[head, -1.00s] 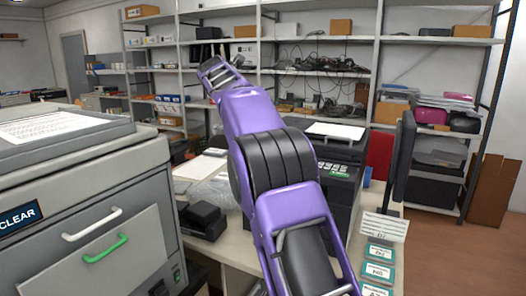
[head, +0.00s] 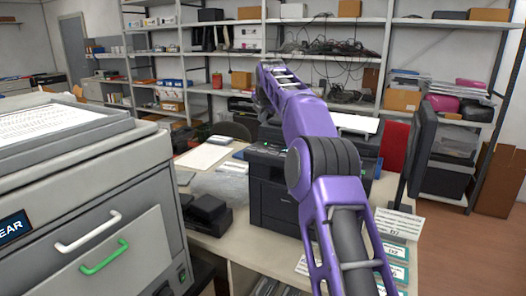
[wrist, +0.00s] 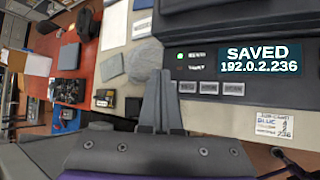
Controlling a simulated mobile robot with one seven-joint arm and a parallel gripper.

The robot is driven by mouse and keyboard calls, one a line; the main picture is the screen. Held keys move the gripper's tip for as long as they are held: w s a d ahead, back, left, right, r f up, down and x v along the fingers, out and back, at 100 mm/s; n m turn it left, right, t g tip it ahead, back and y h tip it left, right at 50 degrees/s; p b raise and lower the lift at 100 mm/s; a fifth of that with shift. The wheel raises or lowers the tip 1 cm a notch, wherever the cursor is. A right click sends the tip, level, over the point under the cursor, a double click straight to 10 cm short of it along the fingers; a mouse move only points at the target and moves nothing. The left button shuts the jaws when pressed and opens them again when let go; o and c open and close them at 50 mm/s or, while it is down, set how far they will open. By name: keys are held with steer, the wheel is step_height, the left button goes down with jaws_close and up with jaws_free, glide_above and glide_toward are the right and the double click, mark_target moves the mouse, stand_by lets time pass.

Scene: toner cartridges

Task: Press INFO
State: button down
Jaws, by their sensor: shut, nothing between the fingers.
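In the wrist view, a dark printer panel carries a lit screen (wrist: 258,60) reading "SAVED 192.0.2.236". Below and left of the screen is a row of three grey buttons (wrist: 208,88); their lettering is too small to read, so I cannot tell which is INFO. A green light (wrist: 180,56) glows above the row. My gripper (wrist: 160,76) is shut and empty, its fingertips just left of the buttons in the picture; I cannot tell the gap in depth. In the head view the black printer (head: 268,190) stands on the table, partly hidden behind my arm.
A paper card (wrist: 274,125) with handwriting lies below the screen in the wrist view. In the head view, a big grey machine (head: 120,180) stands at left, a dark monitor (head: 422,140) at right, and a black device (head: 207,213) on the table. Loaded shelves line the back.

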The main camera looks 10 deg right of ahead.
steer(key=b, duration=0.3)
glide_toward(261, 149)
steer(key=shift+w+f, duration=0.45)
steer(key=shift+w, duration=0.4)
steer(key=shift+w+f, duration=0.45)
steer(key=shift+w, duration=0.35)
steer(key=shift+w+f, duration=0.45)
steer(key=shift+w, duration=0.4)
steer(key=shift+f, duration=0.1)
steer(key=shift+f, duration=0.3)
steer(key=shift+f, duration=0.45)
stand_by(0.4)
steer(key=shift+r+p, duration=0.85)
steer(key=shift+p, duration=0.25)
steer(key=shift+r, duration=0.1)
steer(key=shift+r+p, duration=0.4)
steer(key=shift+r, duration=2)
